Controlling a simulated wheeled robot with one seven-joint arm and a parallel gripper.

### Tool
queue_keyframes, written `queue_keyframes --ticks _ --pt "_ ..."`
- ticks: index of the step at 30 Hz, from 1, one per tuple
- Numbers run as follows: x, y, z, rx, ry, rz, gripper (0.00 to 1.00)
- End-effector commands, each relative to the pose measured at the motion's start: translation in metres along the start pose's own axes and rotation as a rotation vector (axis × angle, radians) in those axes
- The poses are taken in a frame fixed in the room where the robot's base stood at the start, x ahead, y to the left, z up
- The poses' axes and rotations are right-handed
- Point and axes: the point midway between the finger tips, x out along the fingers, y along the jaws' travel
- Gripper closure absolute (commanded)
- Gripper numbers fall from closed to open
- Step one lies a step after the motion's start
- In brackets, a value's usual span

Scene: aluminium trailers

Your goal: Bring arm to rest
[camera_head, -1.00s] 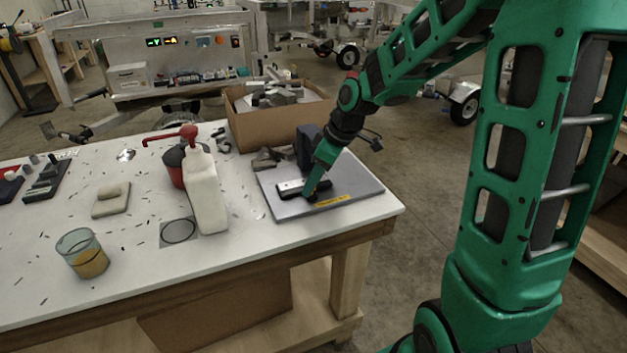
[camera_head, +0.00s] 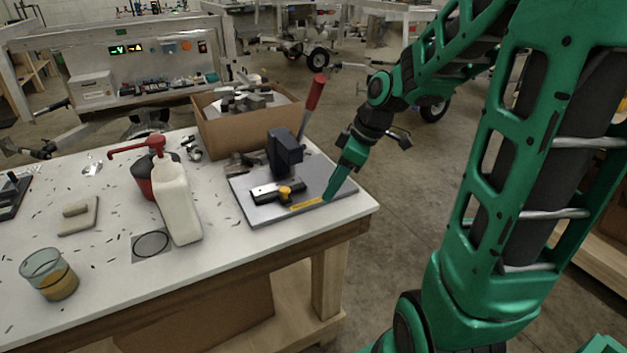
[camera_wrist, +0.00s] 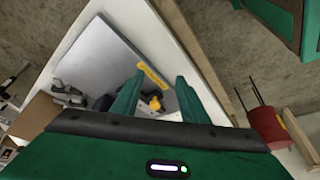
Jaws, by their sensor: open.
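On the plate stand a dark block-like fixture (camera_head: 284,155) with a red-handled lever (camera_head: 314,94) and a small black-and-silver clamp with a yellow knob (camera_head: 285,192). Whether the fingertips touch the plate is unclear.
The white table (camera_head: 215,262) also bears a white pump bottle (camera_head: 177,205) with a red top, a glass of amber liquid (camera_head: 50,274) and a tan block (camera_head: 77,217). A cardboard box of metal parts (camera_head: 226,133) stands behind.

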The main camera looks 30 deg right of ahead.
Motion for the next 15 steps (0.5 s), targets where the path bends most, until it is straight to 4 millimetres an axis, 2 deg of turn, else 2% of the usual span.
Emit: queue_keyframes --ticks 5,15 --pt "-0.0039 -0.0002 0.0097 0.001 0.0 0.0 0.6" --pt "-0.0041 -0.0003 0.0102 0.0 0.0 0.0 0.6"
